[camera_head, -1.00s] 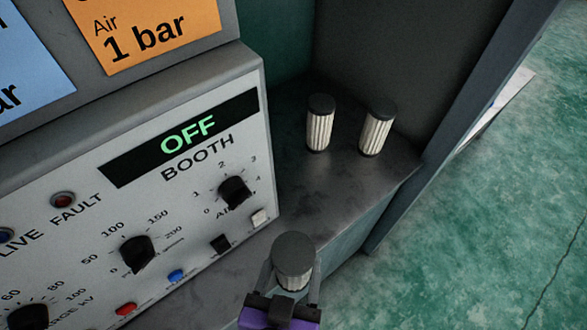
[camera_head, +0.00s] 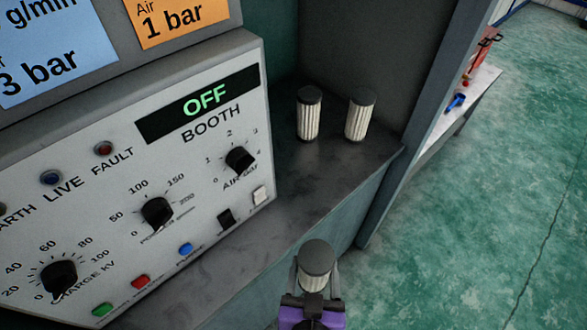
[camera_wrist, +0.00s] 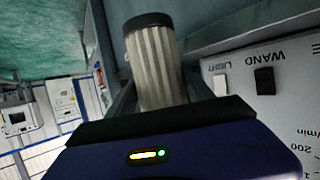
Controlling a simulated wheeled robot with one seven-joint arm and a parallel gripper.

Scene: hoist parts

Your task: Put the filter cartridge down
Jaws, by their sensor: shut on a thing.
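My gripper (camera_head: 314,284) is shut on a filter cartridge (camera_head: 316,257), a pale pleated cylinder with a dark cap. It is at the bottom of the head view, in front of the shelf's front edge. The held cartridge also fills the middle of the wrist view (camera_wrist: 155,65), between the fingers, dark cap outward. Two like cartridges stand upright on the grey shelf (camera_head: 285,195): a left one (camera_head: 308,117) and a right one (camera_head: 359,118), apart from each other. Whether the held cartridge touches anything below is hidden.
The booth control panel (camera_head: 130,190), with knobs, buttons and a lit OFF display (camera_head: 205,103), borders the shelf on the left. A grey post (camera_head: 425,110) stands on the right. The shelf is bare in front of the two standing cartridges. A table with small tools (camera_head: 465,100) is beyond.

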